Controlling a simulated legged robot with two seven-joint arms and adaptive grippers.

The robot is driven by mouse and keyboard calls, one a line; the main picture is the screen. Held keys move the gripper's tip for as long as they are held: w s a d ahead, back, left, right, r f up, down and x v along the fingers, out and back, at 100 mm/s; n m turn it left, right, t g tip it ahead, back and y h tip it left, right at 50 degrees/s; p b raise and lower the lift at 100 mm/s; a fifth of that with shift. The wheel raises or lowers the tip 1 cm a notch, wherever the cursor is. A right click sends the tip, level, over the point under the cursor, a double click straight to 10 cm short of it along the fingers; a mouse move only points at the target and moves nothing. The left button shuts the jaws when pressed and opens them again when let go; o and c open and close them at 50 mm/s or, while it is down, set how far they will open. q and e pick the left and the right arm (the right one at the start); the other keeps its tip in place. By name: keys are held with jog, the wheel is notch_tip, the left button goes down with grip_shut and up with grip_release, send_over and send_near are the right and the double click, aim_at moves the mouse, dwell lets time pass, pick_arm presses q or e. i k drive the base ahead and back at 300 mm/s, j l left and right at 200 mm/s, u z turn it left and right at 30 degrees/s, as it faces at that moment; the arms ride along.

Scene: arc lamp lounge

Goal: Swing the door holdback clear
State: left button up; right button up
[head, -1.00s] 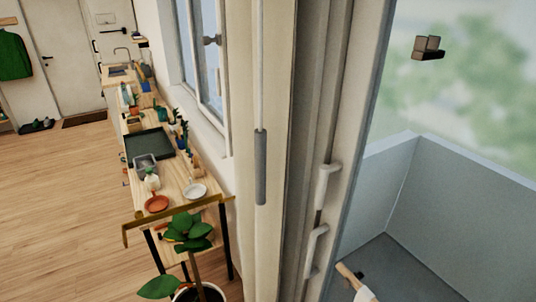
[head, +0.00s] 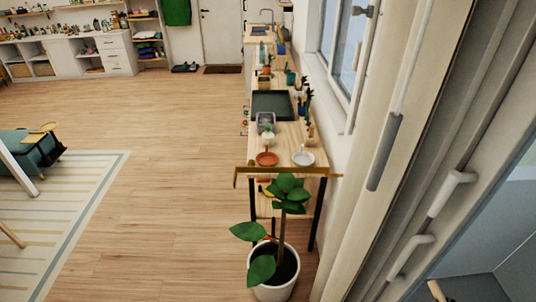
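I cannot make out a door holdback in the current head view. At the right, a pale door or frame with upright tracks runs diagonally. It carries a white bracket-like handle (head: 449,192) and a second white handle (head: 409,256) below it. A thin rod with a grey grip (head: 385,152) hangs in front of the pale panel to their left. Neither of my grippers is in view.
A potted plant (head: 273,274) stands on the floor near the bottom middle. Behind it a narrow wooden bench (head: 285,141) with trays and pots runs along the window wall. A striped rug (head: 62,225) lies left. Open wooden floor (head: 160,130) fills the middle.

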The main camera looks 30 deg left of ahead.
aim_at(250, 168)
jog(key=j+z, duration=0.25)
jog(key=z, duration=0.15)
jog(key=j+z, duration=0.25)
jog(key=z, duration=0.15)
jog(key=j+z, duration=0.25)
jog(key=z, duration=0.15)
jog(key=k+j+z, duration=0.1)
jog(key=j, duration=0.35)
jog(key=k+j+z, duration=0.1)
jog(key=j, duration=0.35)
jog(key=k+j+z, duration=0.1)
jog(key=j, duration=0.35)
jog(key=k+j+z, duration=0.1)
jog(key=j, duration=0.3)
jog(key=k+j+z, duration=0.1)
jog(key=j, duration=0.3)
jog(key=k+j+z, duration=0.1)
jog(key=k+j, duration=0.15)
jog(key=j, duration=0.15)
jog(key=k+j+z, duration=0.1)
jog(key=j, duration=0.3)
jog(key=k, duration=0.05)
